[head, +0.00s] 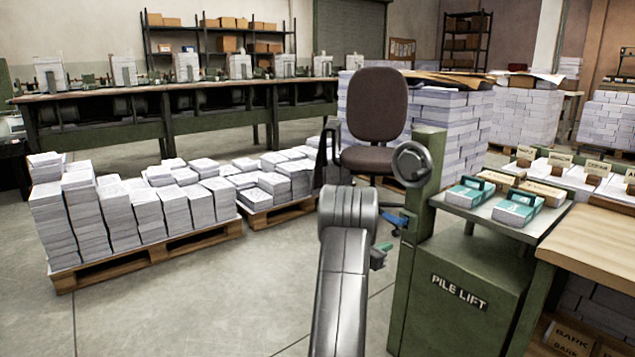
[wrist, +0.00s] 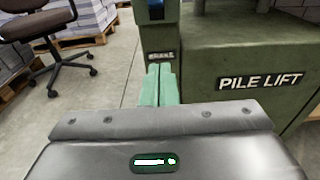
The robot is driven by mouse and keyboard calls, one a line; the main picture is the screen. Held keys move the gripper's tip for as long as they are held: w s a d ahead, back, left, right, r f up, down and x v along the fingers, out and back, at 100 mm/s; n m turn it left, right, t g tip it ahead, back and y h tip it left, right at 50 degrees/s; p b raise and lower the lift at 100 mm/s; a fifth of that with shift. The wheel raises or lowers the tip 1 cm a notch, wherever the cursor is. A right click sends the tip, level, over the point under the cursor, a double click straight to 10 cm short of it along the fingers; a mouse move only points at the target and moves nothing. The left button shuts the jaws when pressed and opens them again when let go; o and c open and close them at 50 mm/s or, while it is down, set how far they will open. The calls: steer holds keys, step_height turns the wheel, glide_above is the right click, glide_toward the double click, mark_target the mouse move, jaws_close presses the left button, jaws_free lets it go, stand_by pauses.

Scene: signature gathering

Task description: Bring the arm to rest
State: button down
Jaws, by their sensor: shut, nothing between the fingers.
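My gripper (wrist: 159,70) shows in the wrist view with its two green fingers together and nothing between them. In the head view my gripper (head: 384,248) is small and partly hidden behind my grey arm, which reaches forward at the lower middle. The fingers point toward the green pile lift (head: 455,312), and I cannot tell how far off it is. The pile lift also fills the upper right of the wrist view (wrist: 235,45).
Two teal-and-white packs (head: 517,208) lie on the pile lift's top. A brown office chair (head: 378,105) stands behind my arm. Pallets of paper stacks (head: 150,256) stand at left. A wooden bench (head: 600,240) is at right. Floor in the left foreground is clear.

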steer(key=shift+w+d+f+t+h+b, duration=0.2)
steer(key=shift+f+t+h+b, duration=0.35)
steer(key=shift+h+b, duration=0.3)
steer(key=shift+r, duration=0.1)
